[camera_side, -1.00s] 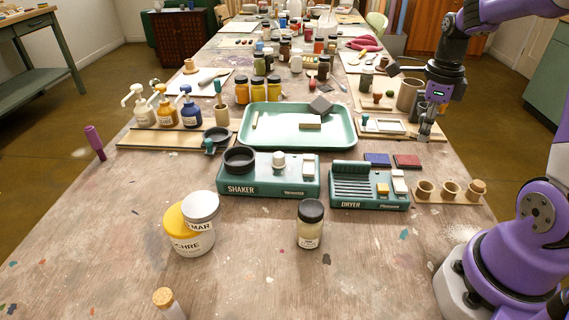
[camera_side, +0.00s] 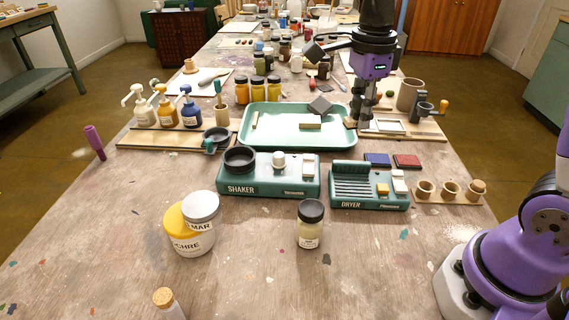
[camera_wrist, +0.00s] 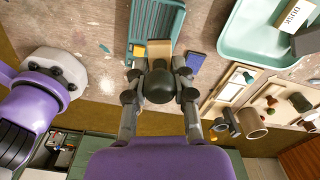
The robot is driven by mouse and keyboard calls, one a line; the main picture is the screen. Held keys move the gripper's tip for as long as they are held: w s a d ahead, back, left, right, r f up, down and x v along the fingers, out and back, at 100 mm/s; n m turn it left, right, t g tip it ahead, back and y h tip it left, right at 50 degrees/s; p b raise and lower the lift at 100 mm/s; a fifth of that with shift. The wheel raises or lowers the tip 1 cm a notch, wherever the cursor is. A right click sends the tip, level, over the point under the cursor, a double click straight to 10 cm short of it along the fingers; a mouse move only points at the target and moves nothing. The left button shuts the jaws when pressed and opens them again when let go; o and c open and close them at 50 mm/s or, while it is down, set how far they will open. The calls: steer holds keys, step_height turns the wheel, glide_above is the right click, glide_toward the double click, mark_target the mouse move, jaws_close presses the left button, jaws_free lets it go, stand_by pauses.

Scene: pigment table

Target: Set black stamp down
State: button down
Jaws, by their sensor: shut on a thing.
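The black stamp shows in the wrist view as a dark round knob (camera_wrist: 159,87) with a tan wooden block (camera_wrist: 159,49) beyond it. My gripper (camera_wrist: 157,78) is shut on the knob, one finger on each side. In the side view my gripper (camera_side: 361,122) hangs pointing down by the right end of the green tray (camera_side: 280,121). A small tan block (camera_side: 350,121) shows at its fingertips, and the knob is hard to make out there. The stamp appears held up, but its height above the table is unclear.
A blue pad (camera_side: 377,159) and a red pad (camera_side: 407,161) lie behind the dryer (camera_side: 368,201). The shaker (camera_side: 268,188) stands left of it. A wooden board (camera_side: 425,132) with a crank device (camera_side: 424,109) is to the right.

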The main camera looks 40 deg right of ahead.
steer(key=s+a+n, duration=0.2)
steer(key=a+n, duration=0.6)
steer(key=a, duration=0.6)
steer(key=n, duration=0.7)
glide_above(280, 301)
step_height(280, 301, down, 16)
steer(key=shift+r, duration=0.15)
steer(key=c, duration=0.7)
jaws_free()
